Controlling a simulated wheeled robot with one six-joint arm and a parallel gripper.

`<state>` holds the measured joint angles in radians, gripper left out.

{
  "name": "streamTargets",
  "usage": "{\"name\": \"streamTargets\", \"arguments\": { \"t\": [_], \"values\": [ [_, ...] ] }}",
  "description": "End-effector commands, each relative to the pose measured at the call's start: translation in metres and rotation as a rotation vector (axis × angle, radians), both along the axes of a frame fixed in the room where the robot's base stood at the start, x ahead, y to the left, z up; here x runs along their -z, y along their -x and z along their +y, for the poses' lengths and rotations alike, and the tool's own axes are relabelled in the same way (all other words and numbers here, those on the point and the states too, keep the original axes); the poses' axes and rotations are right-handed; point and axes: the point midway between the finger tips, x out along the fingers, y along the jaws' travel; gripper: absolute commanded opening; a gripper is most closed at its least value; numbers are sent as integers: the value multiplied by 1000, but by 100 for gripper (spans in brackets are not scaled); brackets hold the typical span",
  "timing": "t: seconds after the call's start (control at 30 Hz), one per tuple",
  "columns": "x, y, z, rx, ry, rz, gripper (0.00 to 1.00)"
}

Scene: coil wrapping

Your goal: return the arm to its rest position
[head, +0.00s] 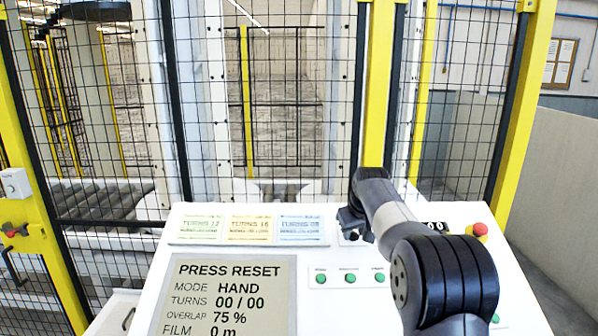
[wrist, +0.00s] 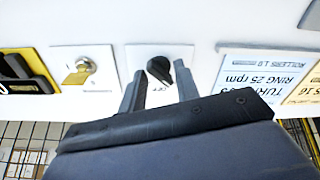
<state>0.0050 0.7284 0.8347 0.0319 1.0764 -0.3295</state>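My gripper (head: 352,226) is at the control panel (head: 215,230), near its upper edge right of the cards, with my arm reaching in from the lower right. In the wrist view my gripper (wrist: 160,72) is open, its two fingers apart. A black rotary knob (wrist: 158,69) on a white plate shows between the fingertips, with a gap on either side. The word OFF is beside it. Whether the fingertips reach past the knob's face I cannot tell. In the head view my gripper hides the knob.
Green buttons (head: 350,278) and a red emergency stop (head: 480,230) sit on the panel. A key switch (wrist: 82,68) is beside the knob. A yellow-framed mesh fence (head: 377,90) stands close behind the panel.

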Motion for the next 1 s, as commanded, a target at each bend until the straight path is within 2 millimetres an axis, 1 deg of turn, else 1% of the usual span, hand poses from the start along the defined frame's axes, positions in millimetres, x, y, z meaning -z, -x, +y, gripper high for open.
{"name": "streamTargets", "arguments": {
  "t": [1.0],
  "values": [
    [1,0,1,685,-308,-1,31]
  ]
}}
